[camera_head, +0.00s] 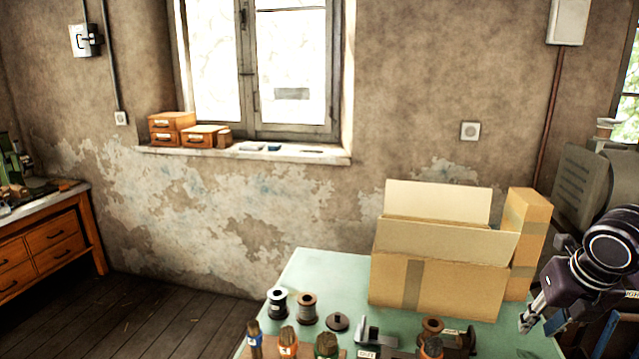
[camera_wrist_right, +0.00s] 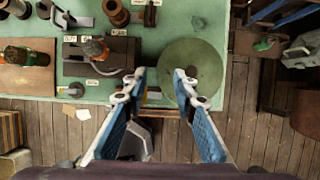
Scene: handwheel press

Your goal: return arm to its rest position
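My right arm comes in at the right edge of the head view, with its gripper (camera_head: 528,318) pointing down to the left beside the table. In the right wrist view my right gripper (camera_wrist_right: 161,80) has its two blue-padded fingers spread apart. Nothing is between them. They are over the front edge of the green table (camera_wrist_right: 115,95), near a round green disc (camera_wrist_right: 197,72). My left gripper is in neither view.
The table holds an open cardboard box (camera_head: 440,283), a taller carton (camera_head: 527,235), spools (camera_head: 277,303) and brushes (camera_head: 327,345). A wooden cabinet (camera_head: 45,245) stands at the left. Floor (camera_head: 150,310) between cabinet and table is clear.

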